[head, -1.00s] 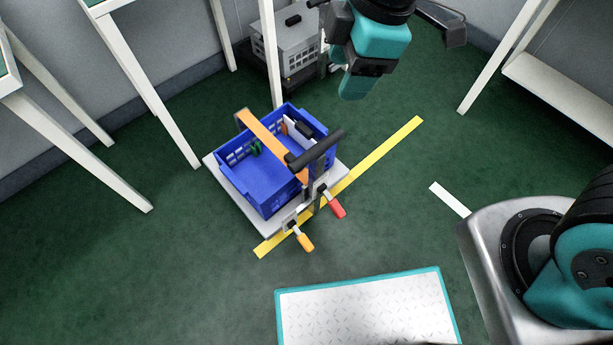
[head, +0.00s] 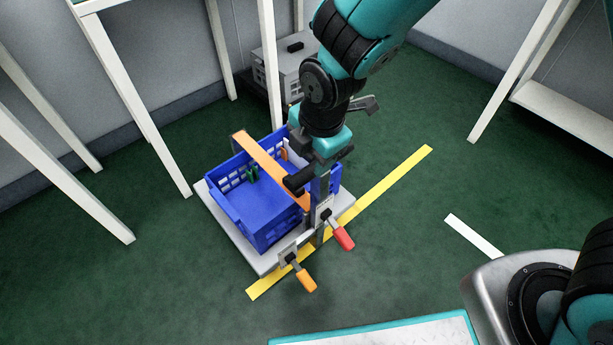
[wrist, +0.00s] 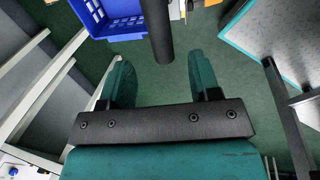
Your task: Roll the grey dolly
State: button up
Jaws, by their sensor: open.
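The grey dolly (head: 226,221) stands on the green floor, its front edge by a yellow floor line. It carries a blue crate (head: 262,225) under an orange strap (head: 272,170). Its black handle bar (head: 299,183) rises at the front right and shows in the wrist view (wrist: 157,30). Two clamps with a red grip (head: 342,237) and an orange grip (head: 306,281) sit at the front edge. My gripper (head: 318,172) is at the handle and hides part of it. In the wrist view my gripper (wrist: 157,60) is open, with the bar's end between its fingertips; contact cannot be told.
The yellow line (head: 385,185) runs past the dolly, and a white line (head: 474,236) lies right. A grey crate (head: 285,65) stands behind. White table legs (head: 140,90) are at left and right (head: 515,75). A teal-edged plate (head: 390,333) lies in front. Floor left of it is clear.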

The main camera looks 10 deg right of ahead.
aim_at(307, 171)
jog(key=f, duration=0.2)
jog(key=f+b, duration=0.1)
jog(key=f, duration=0.1)
jog(key=w+f+b, duration=0.1)
jog(key=f, duration=0.1)
jog(key=shift+w+a+f, duration=0.1)
jog(key=shift+a+f, duration=0.3)
grip_shut()
